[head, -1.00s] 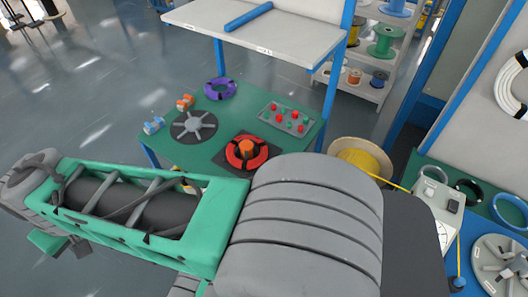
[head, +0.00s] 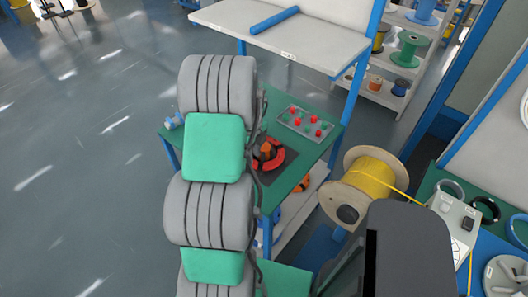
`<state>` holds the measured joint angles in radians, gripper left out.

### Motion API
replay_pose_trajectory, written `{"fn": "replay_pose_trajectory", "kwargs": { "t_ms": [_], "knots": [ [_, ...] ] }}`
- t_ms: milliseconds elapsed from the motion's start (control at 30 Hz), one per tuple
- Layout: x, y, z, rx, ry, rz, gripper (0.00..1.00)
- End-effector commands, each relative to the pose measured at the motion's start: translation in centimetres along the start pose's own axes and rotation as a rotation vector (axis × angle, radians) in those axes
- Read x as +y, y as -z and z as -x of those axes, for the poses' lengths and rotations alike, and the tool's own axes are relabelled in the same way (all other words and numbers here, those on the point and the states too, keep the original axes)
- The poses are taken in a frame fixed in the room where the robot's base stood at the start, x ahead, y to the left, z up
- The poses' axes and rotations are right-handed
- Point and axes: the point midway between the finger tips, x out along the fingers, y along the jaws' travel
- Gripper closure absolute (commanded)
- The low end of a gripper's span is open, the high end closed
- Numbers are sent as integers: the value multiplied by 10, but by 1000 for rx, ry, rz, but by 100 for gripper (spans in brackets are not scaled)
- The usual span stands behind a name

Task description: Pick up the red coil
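The red coil (head: 275,161) lies on a dark square plate (head: 290,155) on the green-topped table (head: 317,155). It is around an orange centre post (head: 266,150). My grey and green arm crosses the view and hides the coil's left side. My gripper cannot be made out, so its state does not show.
A grey panel with red and green buttons (head: 305,122) is behind the coil. A white shelf (head: 285,45) with a blue bar stands above the table's back. A yellow cable spool (head: 370,178) is at right. A blue-white part (head: 173,121) sits at the table's left edge.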

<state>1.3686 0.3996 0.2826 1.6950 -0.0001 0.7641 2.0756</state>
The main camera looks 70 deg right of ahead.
Motion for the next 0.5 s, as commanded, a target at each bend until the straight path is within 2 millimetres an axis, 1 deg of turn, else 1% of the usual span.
{"fn": "replay_pose_trajectory", "kwargs": {
  "t_ms": [100,200,400,500],
  "knots": [
    [2,0,-20,2,-4,1,70],
    [1,0,-30,1,-1,2,70],
    [1,0,-32,0,0,3,70],
    [1,0,-32,0,0,3,78]
  ]
}}
